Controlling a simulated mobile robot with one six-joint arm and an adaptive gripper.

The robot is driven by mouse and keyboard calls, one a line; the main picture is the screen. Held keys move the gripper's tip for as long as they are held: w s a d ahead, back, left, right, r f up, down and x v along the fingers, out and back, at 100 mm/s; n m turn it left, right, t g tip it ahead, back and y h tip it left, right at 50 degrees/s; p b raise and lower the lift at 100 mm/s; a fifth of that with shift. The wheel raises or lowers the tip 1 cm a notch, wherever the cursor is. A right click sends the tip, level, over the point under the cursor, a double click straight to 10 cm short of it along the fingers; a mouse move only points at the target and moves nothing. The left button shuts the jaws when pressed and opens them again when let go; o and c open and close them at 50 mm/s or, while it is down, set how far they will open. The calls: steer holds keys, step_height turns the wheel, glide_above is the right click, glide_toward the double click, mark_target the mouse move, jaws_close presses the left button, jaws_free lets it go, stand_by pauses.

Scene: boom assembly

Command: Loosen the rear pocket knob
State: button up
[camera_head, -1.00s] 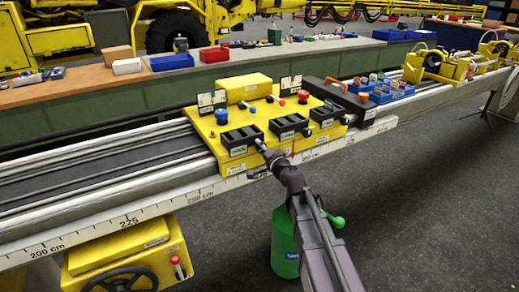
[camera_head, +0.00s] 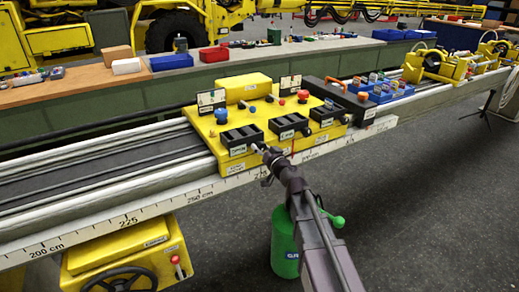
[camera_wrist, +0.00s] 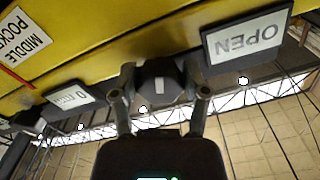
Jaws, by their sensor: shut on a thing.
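A black knob (camera_wrist: 160,88) with a white mark sits on the front face of the yellow control box (camera_head: 222,160). In the wrist view it is between the two fingers of my gripper (camera_wrist: 162,88), which is shut on it. A label reading OPEN, upside down, (camera_wrist: 244,37) is beside it, and a smaller plate (camera_wrist: 68,98) is on the other side. A MIDDLE POCKET label (camera_wrist: 22,34) is at the far left. I cannot read a rear pocket label. In the head view my gripper (camera_head: 267,157) is at the box's front edge and hides the knob.
The box sits on a long rail with a centimetre scale (camera_head: 130,220). Black trays (camera_head: 242,137), a blue knob (camera_head: 221,115) and red knobs are on its top. A green cylinder (camera_head: 284,245) stands below, beside my arm. Dark open floor lies to the right.

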steer(key=shift+s+n, duration=0.1)
steer(key=shift+n, duration=1.1)
steer(key=o, duration=1.2)
steer(key=shift+c, duration=0.2)
steer(key=v, duration=1.2)
steer(key=shift+f, duration=0.1)
